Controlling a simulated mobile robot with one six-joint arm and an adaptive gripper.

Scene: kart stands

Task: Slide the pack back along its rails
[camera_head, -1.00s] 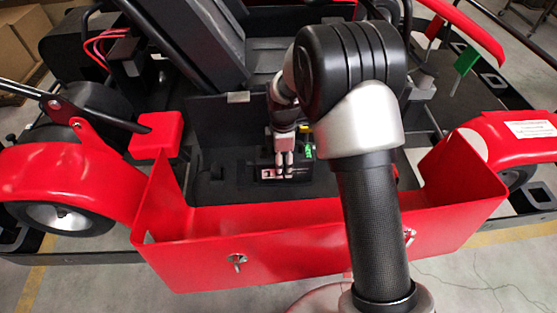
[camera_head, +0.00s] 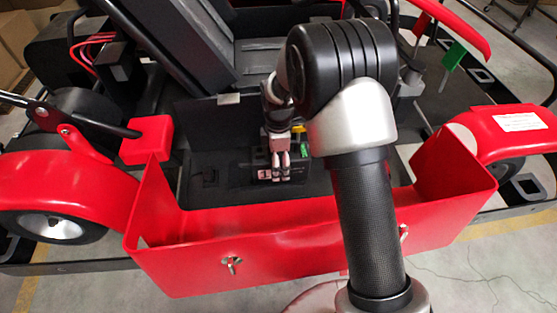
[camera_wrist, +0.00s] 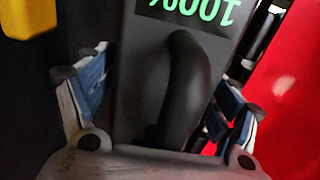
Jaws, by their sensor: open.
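My gripper (camera_wrist: 165,108) is open, with one blue-grey finger on each side of the handle. Whether either finger touches it, I cannot tell. In the head view my gripper (camera_head: 281,165) points down into the bay behind the red front panel. The pack (camera_head: 305,176) is mostly hidden there by my gripper and arm. The rails cannot be made out.
The red front panel (camera_head: 290,250) stands between my body and the bay; a red surface also fills the wrist view's right side. A yellow part (camera_head: 299,128) lies just beyond my gripper. The seat (camera_head: 265,55) is behind the bay, with red fenders (camera_head: 60,178) at both sides.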

